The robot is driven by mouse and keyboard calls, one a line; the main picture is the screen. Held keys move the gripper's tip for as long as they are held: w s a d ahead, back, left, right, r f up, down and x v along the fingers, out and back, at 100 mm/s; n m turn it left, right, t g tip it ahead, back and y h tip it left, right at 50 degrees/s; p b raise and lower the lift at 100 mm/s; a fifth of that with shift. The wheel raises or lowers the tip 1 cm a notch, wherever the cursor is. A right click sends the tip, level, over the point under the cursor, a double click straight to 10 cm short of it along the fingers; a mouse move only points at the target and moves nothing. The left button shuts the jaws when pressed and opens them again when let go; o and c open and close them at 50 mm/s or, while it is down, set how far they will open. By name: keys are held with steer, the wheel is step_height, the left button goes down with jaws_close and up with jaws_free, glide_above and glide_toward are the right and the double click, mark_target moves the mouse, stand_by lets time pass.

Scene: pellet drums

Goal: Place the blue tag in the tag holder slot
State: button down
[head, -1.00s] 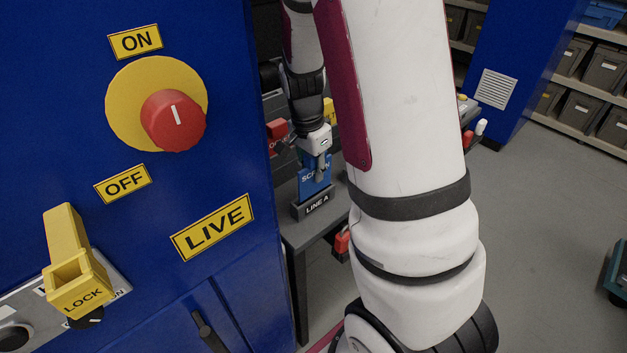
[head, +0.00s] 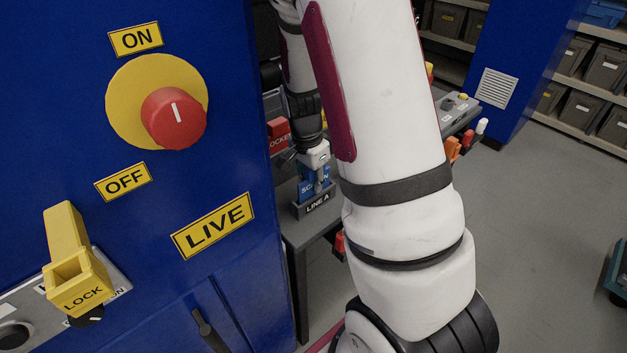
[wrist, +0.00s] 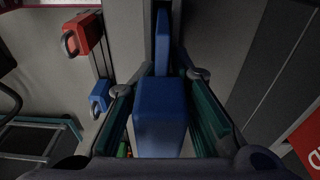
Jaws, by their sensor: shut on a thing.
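The blue tag (head: 304,188) with white lettering stands upright in the head view, partly covered by my fingers. My gripper (head: 318,180) is shut on it from above. The dark tag holder (head: 318,204), marked LINE A, is on the bench directly below, and the tag's lower edge meets its top. I cannot tell how deep the tag sits in the slot. In the wrist view a blue block (wrist: 160,125) is between the teal fingers of my gripper (wrist: 160,85), with a narrower blue strip (wrist: 162,45) beyond it.
A blue cabinet with a red rotary switch (head: 174,118) and a yellow lock piece (head: 72,262) fills the left. A red block (head: 278,130) stands behind the holder. In the wrist view, red (wrist: 83,33) and blue (wrist: 98,95) padlocks lie at left.

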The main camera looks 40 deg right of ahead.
steer(key=shift+f, duration=0.2)
steer(key=c, duration=1.4)
jaws_free()
steer(key=shift+r, duration=0.1)
steer(key=r, duration=0.4)
steer(key=a+r, duration=0.1)
steer(key=r, duration=0.8)
steer(key=shift+a, duration=0.25)
